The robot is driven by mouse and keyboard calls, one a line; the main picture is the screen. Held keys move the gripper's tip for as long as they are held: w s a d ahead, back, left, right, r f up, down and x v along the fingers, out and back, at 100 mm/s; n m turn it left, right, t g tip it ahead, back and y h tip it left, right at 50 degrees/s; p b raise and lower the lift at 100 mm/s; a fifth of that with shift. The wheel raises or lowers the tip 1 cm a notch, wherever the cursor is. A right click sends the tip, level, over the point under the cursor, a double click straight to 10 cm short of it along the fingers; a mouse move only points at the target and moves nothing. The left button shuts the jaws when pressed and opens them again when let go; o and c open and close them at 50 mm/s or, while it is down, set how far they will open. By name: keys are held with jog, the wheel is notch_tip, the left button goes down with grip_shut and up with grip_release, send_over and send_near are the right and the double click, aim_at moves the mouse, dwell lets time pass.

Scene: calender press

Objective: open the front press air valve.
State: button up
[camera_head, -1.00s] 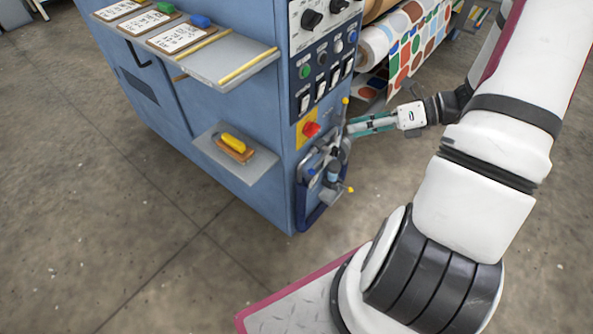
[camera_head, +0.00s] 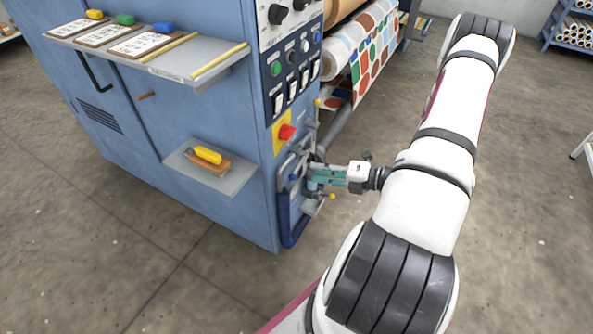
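The press's air valve assembly (camera_head: 294,172) is on the lower side of the blue cabinet, below the red knob on its yellow plate (camera_head: 286,132). Yellow-tipped parts stick out from it, one at the lower right (camera_head: 331,196). My gripper (camera_head: 314,177) reaches in from the right, with its teal fingers at the assembly. The fingertips overlap the grey fittings, so I cannot tell which part they touch or how far apart they are. The valve handle cannot be told clearly from the fittings.
The blue press cabinet (camera_head: 215,115) carries a shelf with clipboards (camera_head: 200,75) and a small lower shelf (camera_head: 232,182) with a yellow-handled brush (camera_head: 206,157). Printed fabric (camera_head: 365,60) hangs on a roller behind. A blue rack (camera_head: 572,30) stands far right.

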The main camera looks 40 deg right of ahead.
aim_at(298, 166)
jog(key=b+x, duration=0.1)
jog(key=x, duration=0.6)
jog(key=shift+w+a+f+b, duration=0.1)
jog(key=shift+w+b, duration=0.2)
jog(key=shift+b, duration=0.05)
grip_shut()
